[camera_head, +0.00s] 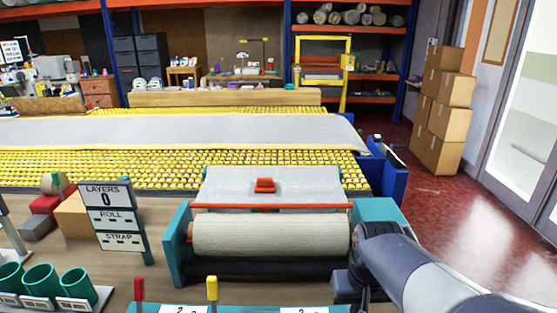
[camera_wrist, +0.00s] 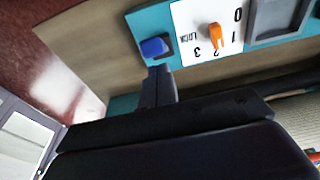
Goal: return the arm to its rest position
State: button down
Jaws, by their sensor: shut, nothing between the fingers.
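My arm (camera_head: 425,272) reaches in from the lower right in the head view and bends down beside the roll stand. My gripper (camera_wrist: 158,85) shows in the wrist view as dark fingers close together, with nothing seen between them. Its tips appear just below a blue button (camera_wrist: 153,47) on a teal panel (camera_wrist: 150,20); I cannot tell whether they touch it. In the head view my fingertips cannot be made out.
An orange dial knob (camera_wrist: 215,38) sits beside the button. A cream roll (camera_head: 270,235) lies in the teal stand (camera_head: 177,240). A sign (camera_head: 112,212) reads LAYERS 0. Green cups (camera_head: 42,283) stand left. Cardboard boxes (camera_head: 447,120) are stacked by the right wall.

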jog(key=w+r+g+p, duration=0.1)
jog(key=w+g+p, duration=0.3)
jog(key=w, duration=0.5)
notch_tip(320, 180, up, 8)
jog(key=s, duration=0.1)
jog(key=shift+s, duration=0.2)
dwell(0.5)
jog(key=shift+a+r, duration=0.1)
